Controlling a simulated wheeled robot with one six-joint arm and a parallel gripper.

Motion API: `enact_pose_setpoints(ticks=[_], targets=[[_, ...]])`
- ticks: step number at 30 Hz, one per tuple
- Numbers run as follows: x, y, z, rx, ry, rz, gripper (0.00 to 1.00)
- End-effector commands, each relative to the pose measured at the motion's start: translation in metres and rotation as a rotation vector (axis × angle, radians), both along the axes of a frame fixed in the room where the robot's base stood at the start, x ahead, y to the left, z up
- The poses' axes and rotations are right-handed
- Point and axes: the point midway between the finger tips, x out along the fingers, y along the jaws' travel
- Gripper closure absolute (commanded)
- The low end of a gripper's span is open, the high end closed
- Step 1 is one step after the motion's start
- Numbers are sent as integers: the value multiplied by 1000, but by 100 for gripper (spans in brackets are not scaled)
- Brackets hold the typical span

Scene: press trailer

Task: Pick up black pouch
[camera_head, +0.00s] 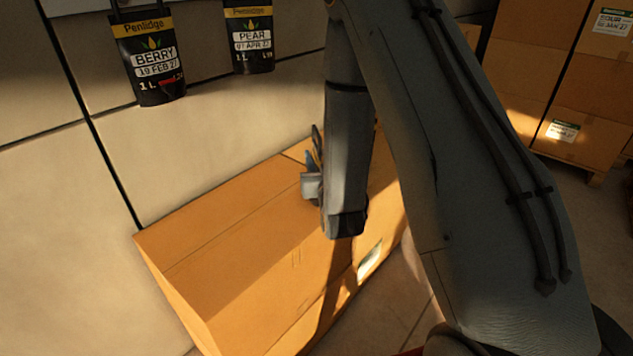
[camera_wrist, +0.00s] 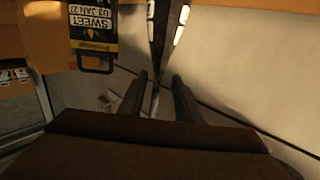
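A black pouch with a yellow band, labelled BERRY (camera_head: 155,62), is at the upper left in the head view, against a pale panelled surface. A second black pouch, labelled PEAR (camera_head: 250,40), is to its right. In the wrist view, a black pouch labelled SWEET (camera_wrist: 93,28) shows upside down at the upper left, with its handle loop toward the fingers. My gripper (camera_head: 312,165) is above the cardboard box, below and right of the pouches, partly hidden by my arm.
A closed cardboard box (camera_head: 225,255) lies beneath my gripper. Stacked cartons (camera_head: 560,75) stand on a pallet at the upper right. The pale panelled surface (camera_head: 60,190) at the left is clear below the pouches. My arm hides much of the middle.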

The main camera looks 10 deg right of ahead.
Motion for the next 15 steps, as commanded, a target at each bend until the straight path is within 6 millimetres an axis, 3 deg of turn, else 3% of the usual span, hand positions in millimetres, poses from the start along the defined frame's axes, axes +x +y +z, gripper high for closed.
enact_pose_setpoints(ticks=[15], targets=[[50, -7, 8, -2, -21, -3, 69]])
